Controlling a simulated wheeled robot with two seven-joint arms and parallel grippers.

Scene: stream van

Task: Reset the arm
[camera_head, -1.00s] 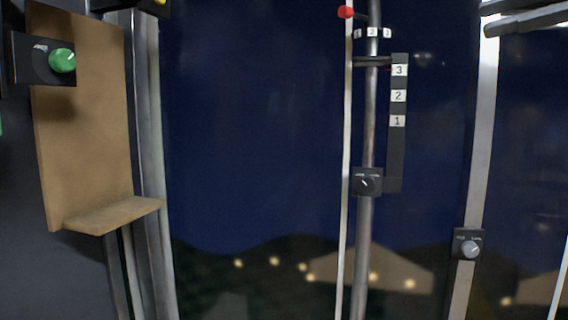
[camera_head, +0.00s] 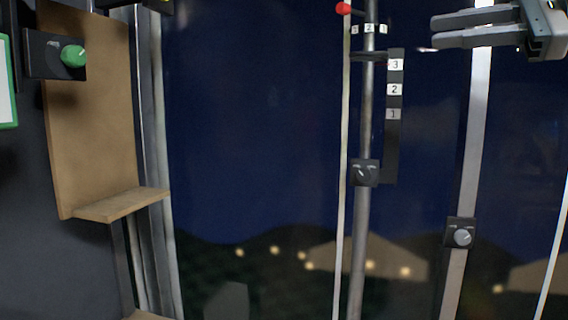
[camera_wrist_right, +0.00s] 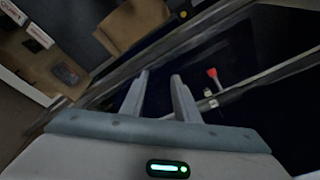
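My right gripper (camera_head: 436,32) reaches in from the upper right in the head view, its two fingers pointing left. The fingers stand apart with nothing between them. In the right wrist view the two fingers (camera_wrist_right: 158,98) are also apart and empty. The red knob also shows in the right wrist view (camera_wrist_right: 212,73), just right of the fingers. My left gripper is not in view.
A black strip labelled 1, 2, 3 (camera_head: 394,115) hangs beside the metal pole. A dial (camera_head: 364,173) is on that pole and another dial (camera_head: 460,233) is on the right post. A green knob (camera_head: 73,56) sits before a brown board (camera_head: 92,120) at the left.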

